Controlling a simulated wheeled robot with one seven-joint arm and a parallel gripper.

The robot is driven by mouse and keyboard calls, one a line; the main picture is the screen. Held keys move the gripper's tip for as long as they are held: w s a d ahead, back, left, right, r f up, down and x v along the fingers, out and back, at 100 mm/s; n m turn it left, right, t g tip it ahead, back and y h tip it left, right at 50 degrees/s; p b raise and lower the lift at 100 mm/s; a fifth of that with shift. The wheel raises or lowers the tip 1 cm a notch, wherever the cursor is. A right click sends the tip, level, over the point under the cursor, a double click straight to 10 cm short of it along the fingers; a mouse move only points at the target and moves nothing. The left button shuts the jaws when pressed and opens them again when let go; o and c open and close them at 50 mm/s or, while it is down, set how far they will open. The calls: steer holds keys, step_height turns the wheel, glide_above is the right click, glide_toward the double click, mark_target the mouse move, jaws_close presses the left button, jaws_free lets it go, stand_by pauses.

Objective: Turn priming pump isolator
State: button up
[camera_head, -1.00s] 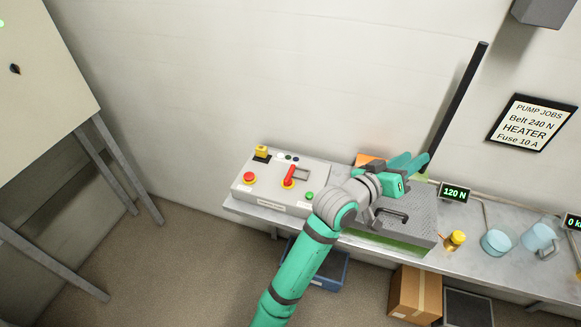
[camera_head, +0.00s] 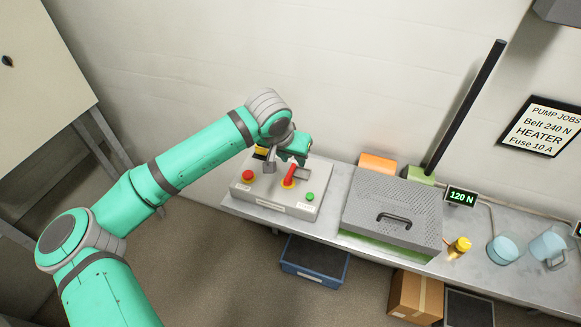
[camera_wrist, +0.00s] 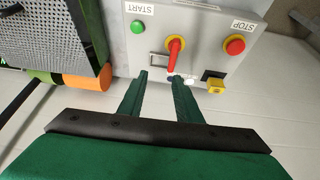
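A red lever handle on a yellow round base (camera_head: 289,178), the likely isolator, sits on a light grey control box (camera_head: 258,197). In the wrist view the red handle (camera_wrist: 174,55) lies above the fingertips, beside a small metal bracket (camera_wrist: 157,64). My gripper (camera_head: 293,153) is over the back of the box in the head view, just behind the handle. In the wrist view its two green fingers (camera_wrist: 159,78) are apart with nothing between them. The tips are close to the handle; I cannot tell if they touch anything.
The box also carries a green START button (camera_wrist: 137,27), a red STOP button (camera_wrist: 235,44) and a yellow-and-black part (camera_wrist: 214,84). A perforated grey cover with a handle (camera_head: 395,205) stands to the right, with an orange block (camera_head: 378,164) behind it. A blue bin (camera_head: 314,262) is below.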

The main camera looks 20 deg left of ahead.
mark_target(290, 172)
steer(key=shift+g, duration=0.3)
steer(key=w+f, duration=0.1)
steer(key=f, duration=0.2)
steer(key=w+a+f, duration=0.1)
steer(key=f, duration=0.2)
steer(key=w+a+f, duration=0.1)
steer(key=f, duration=0.3)
steer(key=shift+w, duration=0.2)
jaws_close()
